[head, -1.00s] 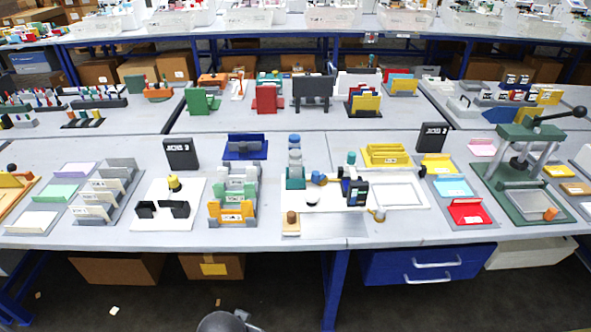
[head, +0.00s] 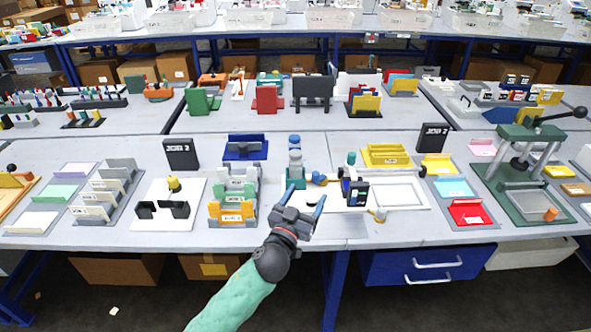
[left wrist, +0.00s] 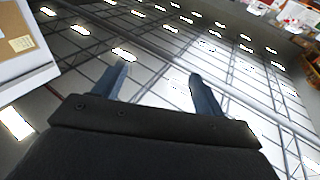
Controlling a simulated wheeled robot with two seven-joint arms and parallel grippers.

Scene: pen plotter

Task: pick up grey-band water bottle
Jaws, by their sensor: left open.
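A bottle-like upright thing with a blue cap and grey parts (head: 295,157) stands at the back left of the white plotter board, near the middle of the table. It is small, and I cannot tell for sure that its band is grey. My left gripper (head: 305,197) is in front of it, over the front of the plotter, open and empty. The left wrist view shows its two blue-grey fingers (left wrist: 157,82) spread apart with nothing between them; no bottle shows there. My right gripper is not in view.
The plotter (head: 355,190) with its dark upright part stands right of the gripper. Coloured file racks (head: 233,213) are on the left, and a yellow tray (head: 386,155) is behind right. A green lever press (head: 525,150) stands far right. The table's front edge is below the gripper.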

